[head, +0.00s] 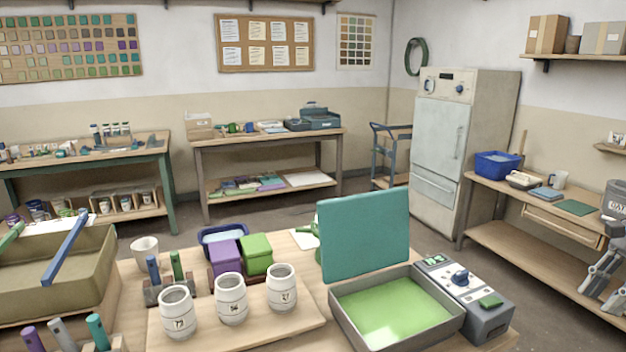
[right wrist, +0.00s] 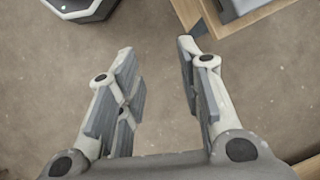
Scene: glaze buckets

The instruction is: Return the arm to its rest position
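My right gripper (head: 598,275) shows at the right edge of the head view, in front of the right-hand bench and clear of the front table. In the right wrist view the same gripper (right wrist: 160,85) is open, with nothing between its fingers and bare floor below. My left gripper is not in view. Three white numbered buckets (head: 231,299) stand upright on a wooden board (head: 250,333) on the front table.
The front table also holds an open tray (head: 395,308) with green contents and a raised teal lid (head: 364,235), a grey control box (head: 466,298), and a large basin (head: 60,290). A bench (head: 540,241) stands at right. Open floor lies between the tables.

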